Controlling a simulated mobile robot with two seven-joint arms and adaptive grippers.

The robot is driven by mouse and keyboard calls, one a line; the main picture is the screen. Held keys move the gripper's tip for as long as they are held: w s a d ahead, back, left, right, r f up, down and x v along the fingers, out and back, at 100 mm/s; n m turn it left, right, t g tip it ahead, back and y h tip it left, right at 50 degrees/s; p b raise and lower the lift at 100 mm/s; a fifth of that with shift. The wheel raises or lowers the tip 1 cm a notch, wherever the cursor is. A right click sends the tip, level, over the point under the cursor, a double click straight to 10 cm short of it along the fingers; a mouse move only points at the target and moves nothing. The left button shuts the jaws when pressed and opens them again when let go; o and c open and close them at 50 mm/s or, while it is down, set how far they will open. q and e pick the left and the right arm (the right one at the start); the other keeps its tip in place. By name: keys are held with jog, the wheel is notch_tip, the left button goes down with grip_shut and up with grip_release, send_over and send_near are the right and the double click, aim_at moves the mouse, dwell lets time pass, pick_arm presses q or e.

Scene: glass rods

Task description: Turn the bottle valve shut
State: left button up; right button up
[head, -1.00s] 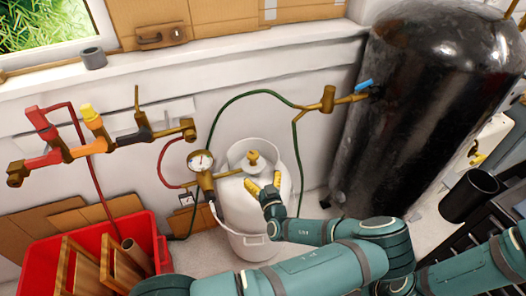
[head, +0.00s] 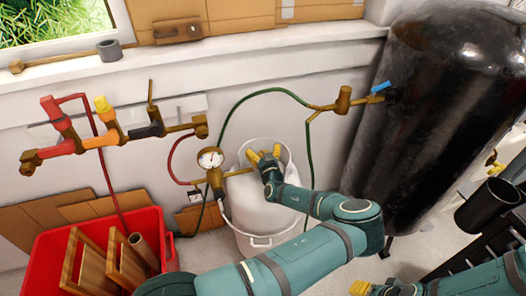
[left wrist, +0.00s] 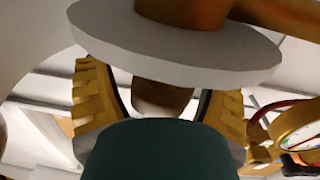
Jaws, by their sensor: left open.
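The white gas bottle (head: 262,218) stands upright on the floor against the wall. My left gripper (head: 263,155) is at the bottle's top, where it mostly hides the brass valve in the head view. In the left wrist view, the left gripper's yellow fingers (left wrist: 160,110) stand apart, one on each side of a rounded brass piece (left wrist: 162,98), seemingly the valve knob, under a pale disc (left wrist: 175,45). I cannot tell whether the fingers touch it. My right gripper (head: 376,288) shows only partly at the bottom edge; its jaws are unclear.
A pressure gauge (head: 211,158) on brass fittings stands just left of the bottle. A green hose (head: 262,91) arches behind it. A large black tank (head: 445,110) is at right, a red crate (head: 172,262) at lower left. Coloured valves (head: 105,128) line the wall.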

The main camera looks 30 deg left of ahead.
pick_arm(q)
grip_shut()
jog(key=shift+f, duration=0.1)
dwell(0.3)
